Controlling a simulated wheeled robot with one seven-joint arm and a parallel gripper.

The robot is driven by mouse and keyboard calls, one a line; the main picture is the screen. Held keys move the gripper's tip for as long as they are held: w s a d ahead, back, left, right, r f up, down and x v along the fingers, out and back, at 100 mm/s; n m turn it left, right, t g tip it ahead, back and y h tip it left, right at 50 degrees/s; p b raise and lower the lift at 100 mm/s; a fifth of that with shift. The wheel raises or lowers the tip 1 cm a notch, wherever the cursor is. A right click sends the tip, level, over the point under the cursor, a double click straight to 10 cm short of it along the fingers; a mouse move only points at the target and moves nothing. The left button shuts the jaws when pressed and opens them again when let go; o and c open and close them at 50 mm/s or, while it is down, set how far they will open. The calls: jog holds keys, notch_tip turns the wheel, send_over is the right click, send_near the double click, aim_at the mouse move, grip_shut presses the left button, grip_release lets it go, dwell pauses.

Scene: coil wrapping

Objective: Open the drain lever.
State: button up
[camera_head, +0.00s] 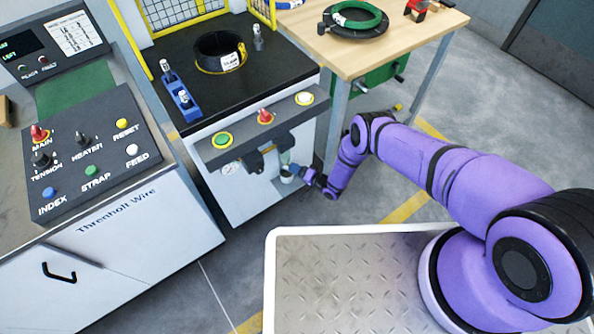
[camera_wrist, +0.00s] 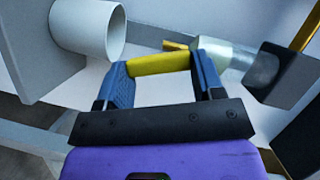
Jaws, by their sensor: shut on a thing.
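The yellow drain lever (camera_wrist: 150,65) lies between the blue fingers of my gripper (camera_wrist: 161,67) in the wrist view. My gripper is shut on it. The lever runs across toward a metal and clear fitting (camera_wrist: 228,58) on its right, and a yellow tip shows beside that fitting. In the head view my gripper (camera_head: 306,175) is low at the front of the black-topped machine, below its button panel. The lever is too small or hidden to make out there.
A round gauge (camera_head: 229,168) and black fittings (camera_head: 266,156) sit on the machine's front. A wooden table (camera_head: 400,45) stands behind my arm.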

dwell(0.4)
jog(key=o, duration=0.9)
jog(key=v, duration=1.1)
